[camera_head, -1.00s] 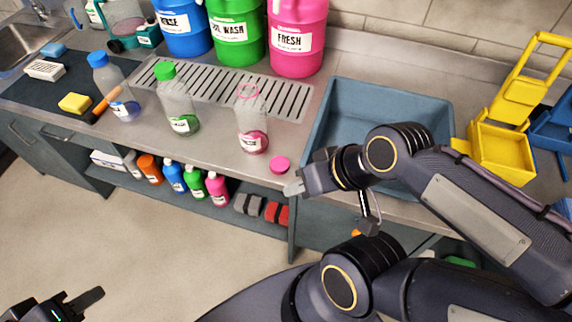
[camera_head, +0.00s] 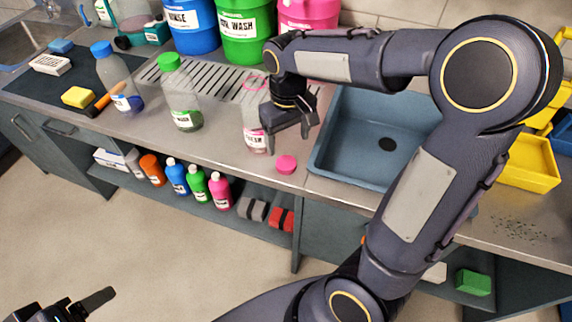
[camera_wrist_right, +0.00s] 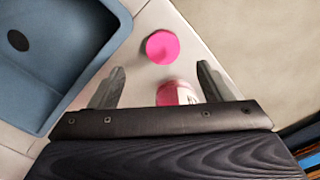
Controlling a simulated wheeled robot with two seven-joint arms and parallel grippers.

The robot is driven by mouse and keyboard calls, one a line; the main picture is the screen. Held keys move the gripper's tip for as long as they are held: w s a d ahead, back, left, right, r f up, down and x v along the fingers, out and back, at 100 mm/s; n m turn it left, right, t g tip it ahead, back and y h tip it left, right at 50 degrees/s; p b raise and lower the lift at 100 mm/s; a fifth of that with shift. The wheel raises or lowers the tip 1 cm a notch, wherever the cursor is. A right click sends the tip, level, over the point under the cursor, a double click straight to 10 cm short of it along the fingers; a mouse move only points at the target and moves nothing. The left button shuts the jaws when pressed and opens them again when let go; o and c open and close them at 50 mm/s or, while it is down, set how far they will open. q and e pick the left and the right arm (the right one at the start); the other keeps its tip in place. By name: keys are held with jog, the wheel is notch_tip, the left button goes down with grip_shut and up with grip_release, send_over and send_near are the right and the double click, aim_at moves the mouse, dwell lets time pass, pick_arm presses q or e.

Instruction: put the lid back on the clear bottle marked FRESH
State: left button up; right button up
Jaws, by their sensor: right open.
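The clear bottle marked FRESH (camera_head: 255,125) stands upright and open on the steel counter, with a little pink liquid at its bottom. My right gripper partly hides its right side in the head view. The pink lid (camera_head: 286,164) lies on the counter just right of and in front of the bottle. My right gripper (camera_head: 288,133) is open and empty above the counter, pointing down. In the right wrist view the lid (camera_wrist_right: 162,47) lies beyond the open fingertips, and part of the bottle (camera_wrist_right: 176,93) shows between the fingers. My left gripper (camera_head: 92,303) is low at the bottom left, away from the counter.
A blue sink basin (camera_head: 335,150) lies right of the lid. The green-capped bottle (camera_head: 180,100) and the blue-capped bottle (camera_head: 112,80) stand to the left. Large coloured jugs stand behind the drain grate (camera_head: 150,72). The counter's front edge is close to the lid.

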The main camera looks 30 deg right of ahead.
aim_at(286, 162)
jog(key=shift+f, duration=1.25)
jog(key=f, duration=0.5)
jog(key=shift+a+f, duration=0.15)
jog(key=shift+a, duration=0.05)
jog(key=shift+c, duration=0.3)
jog(key=c, duration=1)
